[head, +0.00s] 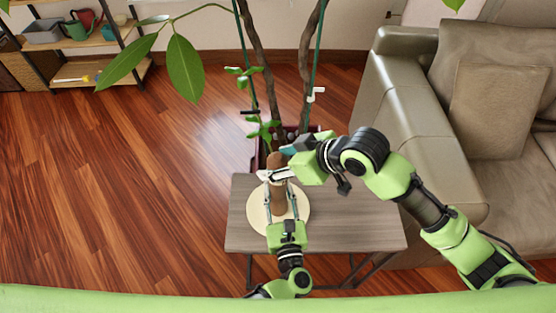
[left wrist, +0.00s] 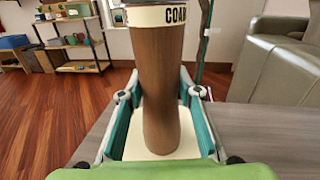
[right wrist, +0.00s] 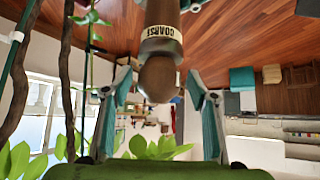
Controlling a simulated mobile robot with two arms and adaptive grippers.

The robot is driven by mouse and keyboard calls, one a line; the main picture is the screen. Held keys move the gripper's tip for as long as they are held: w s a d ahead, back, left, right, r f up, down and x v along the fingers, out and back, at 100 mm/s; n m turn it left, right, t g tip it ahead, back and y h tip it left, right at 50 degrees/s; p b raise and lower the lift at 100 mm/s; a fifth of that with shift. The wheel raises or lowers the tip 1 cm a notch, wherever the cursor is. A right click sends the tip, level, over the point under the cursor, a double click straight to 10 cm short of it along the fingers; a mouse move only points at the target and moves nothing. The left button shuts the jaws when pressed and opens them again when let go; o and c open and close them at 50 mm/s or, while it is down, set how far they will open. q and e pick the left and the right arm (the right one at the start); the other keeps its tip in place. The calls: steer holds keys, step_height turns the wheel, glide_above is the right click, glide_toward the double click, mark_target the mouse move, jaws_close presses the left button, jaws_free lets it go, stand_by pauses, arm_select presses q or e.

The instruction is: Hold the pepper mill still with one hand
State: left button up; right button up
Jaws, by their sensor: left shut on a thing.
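The pepper mill (head: 278,197) is a brown wooden mill standing upright on a round pale board (head: 256,219) on the small table. Its body (left wrist: 160,85) fills the middle of the left wrist view, with a cream lettered band near the top. My left gripper (head: 280,190) is shut on the body from the near side. My right gripper (head: 276,165) is at the mill's top, coming from the right. In the right wrist view the round knob (right wrist: 157,80) lies between its spread fingers, with gaps on both sides. The right gripper partly hides the mill's top in the head view.
The grey wooden table (head: 365,232) has free room to the right of the board. A potted plant with tall stems (head: 305,75) stands just behind it. A sofa (head: 400,130) is close on the right. A shelf (head: 100,75) stands far left across open floor.

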arm_select(q)
steer(key=shift+f, duration=0.1)
arm_select(e)
steer(key=v, duration=1.2)
steer(key=shift+w, duration=0.1)
stand_by(0.6)
arm_select(q)
steer(key=o, duration=1.4)
steer(key=shift+r, duration=0.2)
